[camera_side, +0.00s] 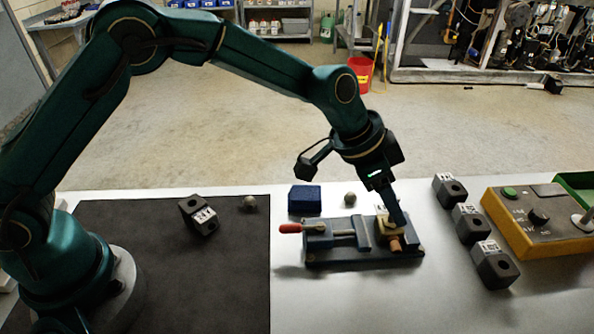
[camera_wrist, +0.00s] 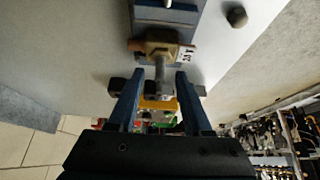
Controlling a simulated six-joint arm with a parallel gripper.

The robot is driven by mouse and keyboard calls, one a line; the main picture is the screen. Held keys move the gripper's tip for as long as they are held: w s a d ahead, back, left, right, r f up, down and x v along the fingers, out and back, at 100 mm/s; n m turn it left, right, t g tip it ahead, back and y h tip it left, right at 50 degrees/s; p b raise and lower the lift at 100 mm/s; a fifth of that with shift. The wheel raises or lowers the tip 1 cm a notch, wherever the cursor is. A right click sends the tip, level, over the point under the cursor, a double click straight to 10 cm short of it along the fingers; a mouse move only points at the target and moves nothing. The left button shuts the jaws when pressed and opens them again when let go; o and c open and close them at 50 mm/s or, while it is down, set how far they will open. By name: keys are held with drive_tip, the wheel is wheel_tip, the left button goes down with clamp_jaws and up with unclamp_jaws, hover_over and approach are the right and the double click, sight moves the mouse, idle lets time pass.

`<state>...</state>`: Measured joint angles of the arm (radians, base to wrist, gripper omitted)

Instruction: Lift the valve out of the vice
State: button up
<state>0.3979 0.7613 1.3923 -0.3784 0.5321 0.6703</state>
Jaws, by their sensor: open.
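The blue vice (camera_side: 340,255) with a red-tipped handle stands on the white table in the side view. The valve (camera_side: 388,229), a brass-coloured body with a copper-coloured end, sits in its jaws, partly hidden by my gripper (camera_side: 402,220). In the wrist view the valve (camera_wrist: 160,46) shows a grey stem and a white tag, with the vice (camera_wrist: 165,16) behind it. My gripper (camera_wrist: 159,76) is open, its two blue fingers on either side of the stem with gaps visible. I cannot tell how deep the fingertips reach.
Dark tagged blocks (camera_side: 470,224) stand right of the vice, beside a yellow control box (camera_side: 535,222). A blue block (camera_side: 304,200) and a grey ball (camera_side: 350,199) lie behind the vice. Another tagged block (camera_side: 199,215) and a ball (camera_side: 249,203) rest on the black mat (camera_side: 180,280).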

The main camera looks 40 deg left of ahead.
drive_tip(key=shift+x, duration=1)
clamp_jaws()
idle(0.8)
